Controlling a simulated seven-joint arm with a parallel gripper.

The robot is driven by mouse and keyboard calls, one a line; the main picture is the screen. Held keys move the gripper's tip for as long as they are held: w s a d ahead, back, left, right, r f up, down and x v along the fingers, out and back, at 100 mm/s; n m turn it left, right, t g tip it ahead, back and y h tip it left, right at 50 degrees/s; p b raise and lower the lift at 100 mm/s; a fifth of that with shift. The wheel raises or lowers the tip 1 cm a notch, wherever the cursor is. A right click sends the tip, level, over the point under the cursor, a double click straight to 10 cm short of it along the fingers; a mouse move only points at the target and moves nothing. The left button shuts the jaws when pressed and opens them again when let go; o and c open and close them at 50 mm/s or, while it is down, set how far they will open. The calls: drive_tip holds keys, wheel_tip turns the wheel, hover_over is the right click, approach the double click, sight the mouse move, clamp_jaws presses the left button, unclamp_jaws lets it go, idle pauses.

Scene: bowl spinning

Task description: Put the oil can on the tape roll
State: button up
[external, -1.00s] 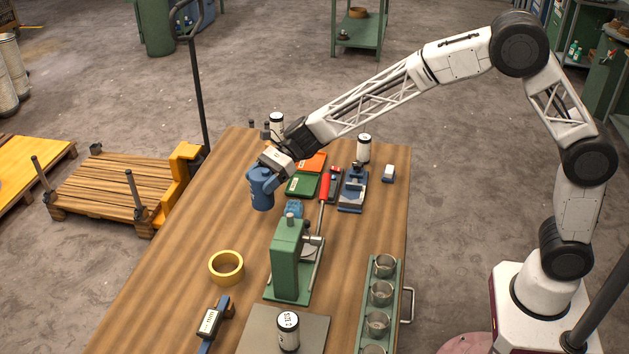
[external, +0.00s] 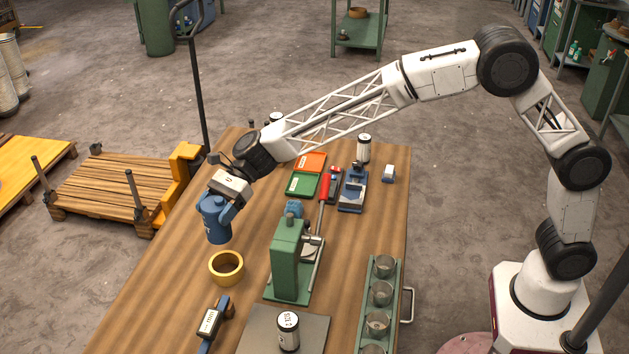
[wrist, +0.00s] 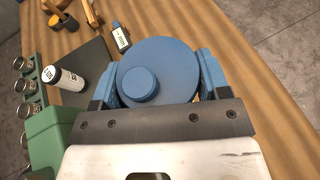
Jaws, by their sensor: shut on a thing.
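The blue oil can (external: 215,218) is held upright in my gripper (external: 222,205) above the table's left side. My gripper is shut on the can. In the wrist view the can's round top and cap (wrist: 158,75) lie between the two blue fingers of my gripper (wrist: 158,85). The yellow tape roll (external: 226,268) lies flat on the table, just below and slightly right of the can in the external view. The can appears clear of the roll. In the wrist view the can hides nearly all of the roll.
A green press (external: 289,260) stands right of the tape roll. A blue clamp-like tool (external: 211,322) lies in front of the roll. A white labelled canister (external: 288,331) stands on a grey plate (external: 258,325). Bare wood (external: 165,280) lies left of the roll.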

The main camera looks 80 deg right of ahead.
sight(221, 238)
drive_tip(key=shift+f, duration=2.45)
drive_tip(key=shift+f, duration=2.5)
drive_tip(key=shift+f, duration=0.15)
drive_tip(key=o, duration=1.3)
drive_tip(key=shift+c, duration=0.2)
drive_tip(key=shift+d, duration=0.1)
drive_tip(key=v, duration=1.2)
